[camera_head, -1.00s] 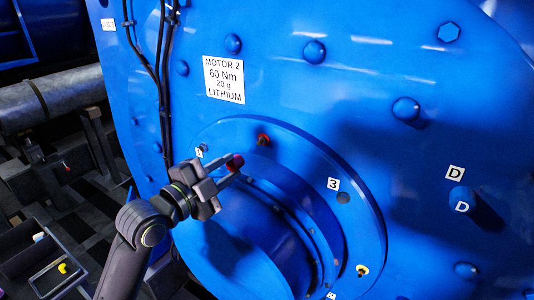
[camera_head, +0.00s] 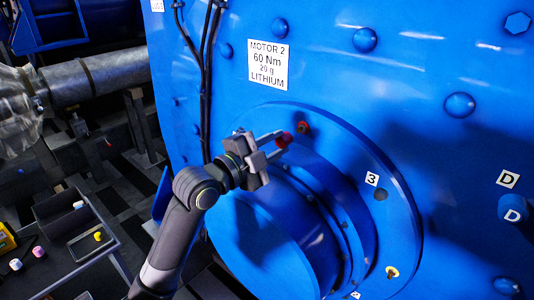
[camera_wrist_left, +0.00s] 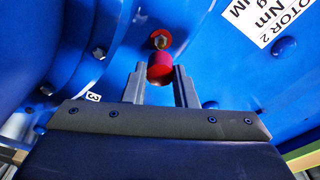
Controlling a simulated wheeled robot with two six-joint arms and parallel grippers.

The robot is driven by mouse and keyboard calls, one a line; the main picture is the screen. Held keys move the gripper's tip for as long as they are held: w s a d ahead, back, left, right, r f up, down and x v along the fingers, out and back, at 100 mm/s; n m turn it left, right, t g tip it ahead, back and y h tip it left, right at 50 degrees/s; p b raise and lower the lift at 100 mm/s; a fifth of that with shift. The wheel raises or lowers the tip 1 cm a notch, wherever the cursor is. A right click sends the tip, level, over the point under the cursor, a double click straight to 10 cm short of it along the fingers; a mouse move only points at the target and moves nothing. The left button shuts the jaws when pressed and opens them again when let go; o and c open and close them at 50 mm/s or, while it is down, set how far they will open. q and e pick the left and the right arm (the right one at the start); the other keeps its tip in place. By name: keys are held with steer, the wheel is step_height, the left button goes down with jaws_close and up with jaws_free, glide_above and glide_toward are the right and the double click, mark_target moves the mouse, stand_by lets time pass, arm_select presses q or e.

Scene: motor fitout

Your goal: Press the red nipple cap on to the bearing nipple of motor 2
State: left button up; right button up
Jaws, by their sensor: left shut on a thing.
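My left gripper (camera_head: 277,141) is shut on the red nipple cap (camera_head: 284,140), in front of the blue bearing flange of motor 2. The cap also shows between the fingertips in the left wrist view (camera_wrist_left: 160,68). The bearing nipple (camera_wrist_left: 160,41), metallic with a red ring around its base, stands just beyond the cap there, and a small gap seems to lie between them. In the head view the nipple (camera_head: 303,128) is just right of and above the cap. The label "MOTOR 2" (camera_head: 267,64) is above it. My right gripper is not in view.
Black cables (camera_head: 207,80) run down left of the label. A tray cart (camera_head: 75,225) with small colored caps stands at lower left.

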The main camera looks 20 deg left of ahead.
mark_target(298, 132)
arm_select(q)
steer(key=shift+x, duration=0.9)
steer(key=shift+w+b, duration=0.25)
steer(key=shift+b, duration=0.05)
stand_by(0.5)
steer(key=shift+b, duration=0.3)
steer(key=shift+b+x, duration=0.65)
steer(key=shift+x, duration=0.9)
steer(key=o, duration=1)
steer(key=shift+w+f, duration=0.1)
steer(key=shift+f, duration=0.05)
steer(key=shift+o, duration=0.2)
steer(key=shift+a, duration=0.15)
